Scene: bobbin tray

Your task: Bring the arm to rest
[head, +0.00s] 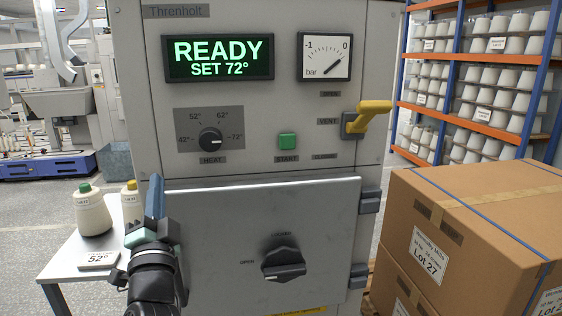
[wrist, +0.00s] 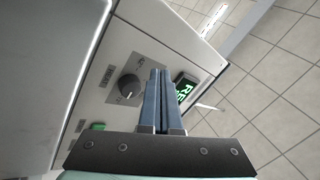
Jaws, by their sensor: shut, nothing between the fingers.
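My gripper (head: 155,197) is raised in front of the left part of the grey machine (head: 350,165) in the head view, its blue fingers pointing up. In the wrist view the fingers (wrist: 160,100) lie side by side, shut, with nothing between them. They appear apart from the machine. Behind them in the wrist view are the heat knob (wrist: 129,88), the green start button (wrist: 98,127) and part of the lit display (wrist: 187,90). In the head view the display (head: 218,58) reads "READY SET 72°" and the heat knob (head: 210,139) points toward 72°.
The machine's door (head: 225,215) carries a dark handle (head: 284,258). A yellow vent lever (head: 373,114) sticks out at upper right. Stacked cardboard boxes (head: 480,215) stand at right.

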